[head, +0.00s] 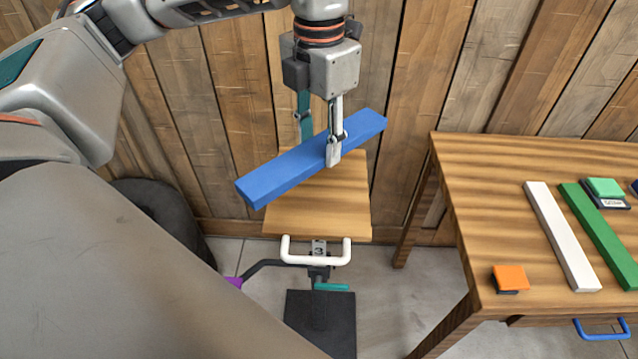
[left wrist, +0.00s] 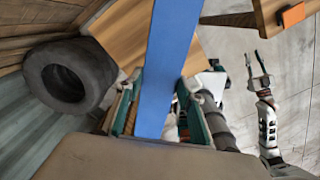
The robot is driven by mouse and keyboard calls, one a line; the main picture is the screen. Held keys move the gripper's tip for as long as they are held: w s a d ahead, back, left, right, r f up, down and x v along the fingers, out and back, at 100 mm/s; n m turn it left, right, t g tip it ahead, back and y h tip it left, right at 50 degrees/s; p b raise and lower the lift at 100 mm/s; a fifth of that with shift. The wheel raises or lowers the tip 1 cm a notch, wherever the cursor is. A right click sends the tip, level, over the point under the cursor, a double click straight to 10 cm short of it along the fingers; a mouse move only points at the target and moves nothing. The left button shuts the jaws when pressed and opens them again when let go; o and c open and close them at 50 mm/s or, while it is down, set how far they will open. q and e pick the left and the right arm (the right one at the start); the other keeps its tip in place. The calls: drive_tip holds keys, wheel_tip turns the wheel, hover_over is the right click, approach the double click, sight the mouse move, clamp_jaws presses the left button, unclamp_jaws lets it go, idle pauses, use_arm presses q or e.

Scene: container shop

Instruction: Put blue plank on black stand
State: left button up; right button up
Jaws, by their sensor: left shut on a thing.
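The blue plank (head: 290,172) is held in the air, tilted in the head view, with its right end higher in the picture. My left gripper (head: 324,148) points down and is shut across the plank near its middle. In the left wrist view the plank (left wrist: 166,65) runs between the two fingers. Below it is a small stand with a wooden top (head: 320,212), a white handle and a black base plate (head: 320,318); the plank hides part of the top. I cannot tell whether this is the black stand. My right gripper (left wrist: 256,64) is open and empty in the left wrist view.
A wooden table (head: 475,160) at the right holds a white plank (head: 562,236), a green plank (head: 602,236) and an orange-topped block (head: 510,278). A dark tyre-like ring (left wrist: 70,76) lies on the floor beside the stand. A plank wall (head: 440,80) stands close behind.

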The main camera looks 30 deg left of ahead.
sight(319, 197)
use_arm(q)
wheel_tip(319, 197, down, 11)
drive_tip(key=shift+r, duration=0.2)
idle(0.3)
drive_tip(key=shift+b, duration=0.3)
drive_tip(key=shift+f, duration=0.2)
drive_tip(key=o, duration=1.2)
drive_tip(key=shift+o, duration=0.2)
